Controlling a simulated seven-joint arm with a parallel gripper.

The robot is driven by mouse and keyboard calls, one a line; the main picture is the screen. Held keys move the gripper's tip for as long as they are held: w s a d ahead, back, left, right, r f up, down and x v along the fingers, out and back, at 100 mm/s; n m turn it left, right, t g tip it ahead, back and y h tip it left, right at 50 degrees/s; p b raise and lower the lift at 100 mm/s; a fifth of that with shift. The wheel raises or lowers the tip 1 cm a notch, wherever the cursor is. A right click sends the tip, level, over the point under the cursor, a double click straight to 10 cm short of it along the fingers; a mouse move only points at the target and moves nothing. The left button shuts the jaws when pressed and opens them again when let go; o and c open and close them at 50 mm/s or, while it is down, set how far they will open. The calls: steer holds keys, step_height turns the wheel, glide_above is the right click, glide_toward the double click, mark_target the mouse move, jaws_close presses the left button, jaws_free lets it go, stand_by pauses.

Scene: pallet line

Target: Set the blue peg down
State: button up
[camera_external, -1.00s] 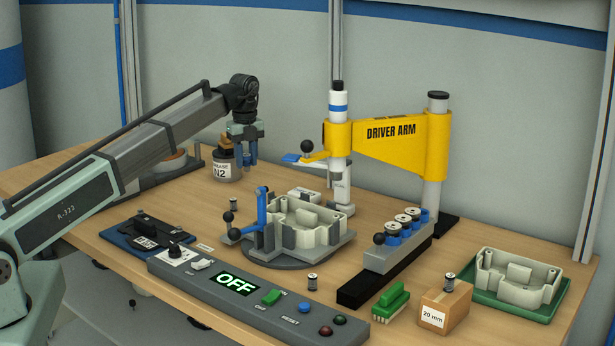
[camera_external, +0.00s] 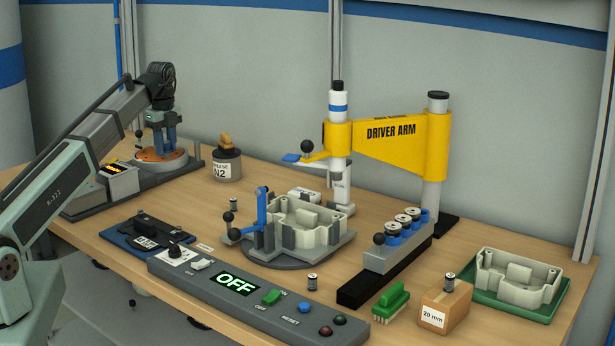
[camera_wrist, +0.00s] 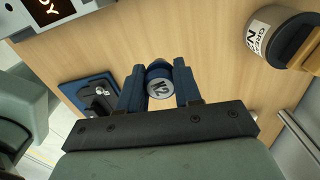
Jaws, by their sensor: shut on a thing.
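The blue peg (camera_wrist: 158,71), with a silver round end marked N2, is between the two blue fingers of my gripper (camera_wrist: 160,80) in the wrist view. My gripper (camera_external: 162,142) is shut on it. In the external view the gripper points down at the back left, over or just in front of an orange disc (camera_external: 146,155) on a grey round base. I cannot pick out the peg from the fingers there, and cannot tell whether its lower end touches anything.
A grease jar (camera_external: 228,168) marked N2 stands right of the orange disc. A display box (camera_external: 120,181) is on its left. A round fixture with a pale casting (camera_external: 305,222), a yellow driver arm (camera_external: 390,138) and a control panel (camera_external: 215,270) stand further right and forward.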

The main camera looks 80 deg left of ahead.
steer(key=s+d+f+n, duration=0.1)
steer(key=s+d+n, duration=0.2)
steer(key=d+n, duration=0.2)
steer(key=shift+f+n, duration=0.25)
steer(key=shift+n, duration=0.65)
steer(key=shift+f, duration=4.9)
steer(key=shift+f, duration=0.1)
steer(key=o, duration=1)
steer(key=shift+o, duration=0.2)
step_height(320, 180, up, 12)
